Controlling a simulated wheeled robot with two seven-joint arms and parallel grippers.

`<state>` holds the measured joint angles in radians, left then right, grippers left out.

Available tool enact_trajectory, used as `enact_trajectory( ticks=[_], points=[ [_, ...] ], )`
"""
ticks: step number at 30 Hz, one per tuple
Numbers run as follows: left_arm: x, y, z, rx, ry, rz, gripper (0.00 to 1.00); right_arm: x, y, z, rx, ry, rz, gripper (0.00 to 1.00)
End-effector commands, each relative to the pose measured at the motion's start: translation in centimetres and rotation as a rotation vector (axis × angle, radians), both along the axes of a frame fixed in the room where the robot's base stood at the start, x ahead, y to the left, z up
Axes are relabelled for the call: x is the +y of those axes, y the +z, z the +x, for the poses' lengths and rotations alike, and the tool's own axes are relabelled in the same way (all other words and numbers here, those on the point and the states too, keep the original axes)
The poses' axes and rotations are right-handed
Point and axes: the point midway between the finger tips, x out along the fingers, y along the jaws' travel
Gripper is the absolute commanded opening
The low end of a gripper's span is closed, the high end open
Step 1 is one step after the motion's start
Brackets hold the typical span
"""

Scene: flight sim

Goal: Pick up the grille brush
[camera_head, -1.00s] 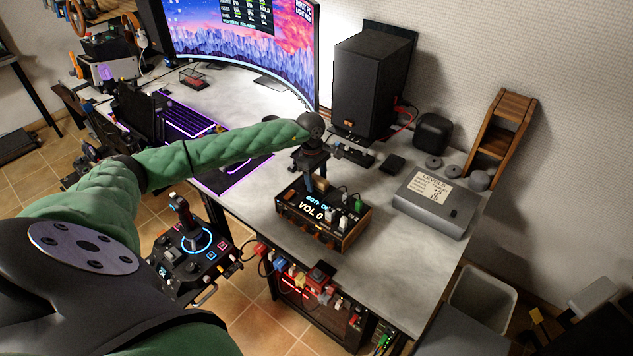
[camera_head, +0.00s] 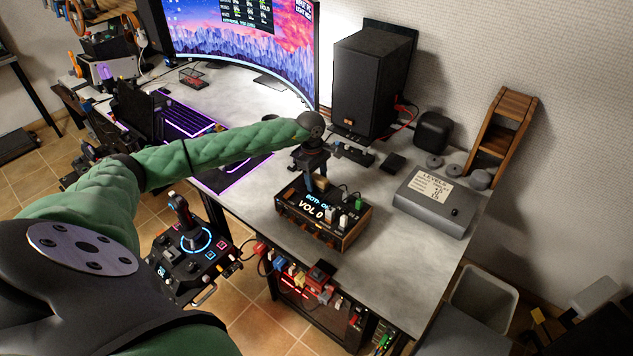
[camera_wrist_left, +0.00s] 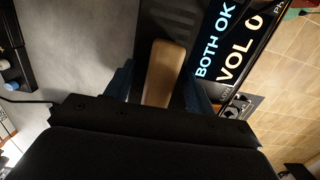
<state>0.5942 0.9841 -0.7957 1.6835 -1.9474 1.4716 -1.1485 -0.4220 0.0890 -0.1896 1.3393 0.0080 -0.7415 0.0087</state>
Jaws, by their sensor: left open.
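The grille brush shows as a tan wooden block or handle (camera_wrist_left: 163,72) in the left wrist view; its bristles cannot be made out. In the head view a small tan part of it (camera_head: 321,184) shows at the back of the black control box (camera_head: 335,226) with the "VOL 0" display. My left gripper (camera_head: 314,180) points down over it from above. Its blue fingers stand open on either side of the wood, with gaps between in the left wrist view. The gripper body hides the near end of the wood. My right gripper is not in view.
A grey "LEVELS" box (camera_head: 436,202) lies right of the control box. A black speaker (camera_head: 367,88) and a curved monitor (camera_head: 245,45) stand behind. A joystick panel (camera_head: 190,250) is at the front left. The desk's front right (camera_head: 400,270) is clear.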

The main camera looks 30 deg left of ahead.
Motion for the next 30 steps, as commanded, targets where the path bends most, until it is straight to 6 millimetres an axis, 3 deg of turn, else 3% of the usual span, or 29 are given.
enact_trajectory(
  ticks=[11, 19, 30],
  points=[
    [0.01, -0.06, 0.00, 0.000, 0.000, 0.000, 0.55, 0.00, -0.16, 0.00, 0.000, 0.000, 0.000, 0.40],
    [0.01, -0.06, 0.00, 0.000, 0.000, 0.000, 0.06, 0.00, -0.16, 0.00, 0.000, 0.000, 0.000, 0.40],
    [0.02, 0.13, 0.00, 0.000, 0.001, 0.000, 0.06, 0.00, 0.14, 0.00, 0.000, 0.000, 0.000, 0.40]
  ],
)
